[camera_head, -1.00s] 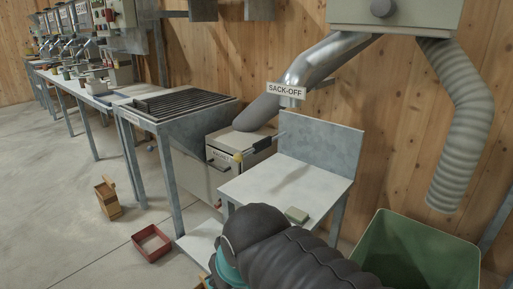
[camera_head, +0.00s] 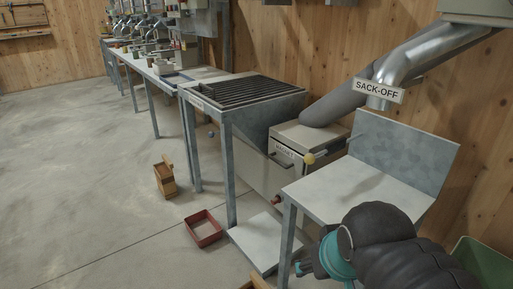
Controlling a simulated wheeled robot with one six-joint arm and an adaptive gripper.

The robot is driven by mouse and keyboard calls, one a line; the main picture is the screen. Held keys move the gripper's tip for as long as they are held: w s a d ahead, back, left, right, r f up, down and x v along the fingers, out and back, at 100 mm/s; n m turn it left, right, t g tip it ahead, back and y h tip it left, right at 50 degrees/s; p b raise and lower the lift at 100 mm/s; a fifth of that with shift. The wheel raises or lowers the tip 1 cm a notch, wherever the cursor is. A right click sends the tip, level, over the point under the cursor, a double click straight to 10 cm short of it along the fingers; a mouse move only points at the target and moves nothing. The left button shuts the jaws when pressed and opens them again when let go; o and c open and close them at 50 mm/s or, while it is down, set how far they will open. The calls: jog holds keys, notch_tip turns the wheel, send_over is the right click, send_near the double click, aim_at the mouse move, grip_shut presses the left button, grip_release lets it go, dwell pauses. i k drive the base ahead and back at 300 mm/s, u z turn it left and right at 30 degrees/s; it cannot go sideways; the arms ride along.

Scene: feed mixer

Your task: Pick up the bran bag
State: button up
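I cannot make out a bran bag in this view. My dark, ribbed arm with teal joints fills the lower right corner, in front of the sack-off table (camera_head: 326,191). The arm hides the right front part of that table. The fingers of my gripper do not show, so its hold is unseen.
A grated hopper table (camera_head: 222,98) and a grey metal box (camera_head: 290,148) stand left of the sack-off table. A red tray (camera_head: 203,228) and a wooden box (camera_head: 164,178) are on the floor. A green bin (camera_head: 485,262) is at lower right. The left floor is clear.

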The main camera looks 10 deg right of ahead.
aim_at(165, 172)
jog(key=u, duration=1.5)
jog(key=i, duration=4.6)
jog(key=z, duration=3.45)
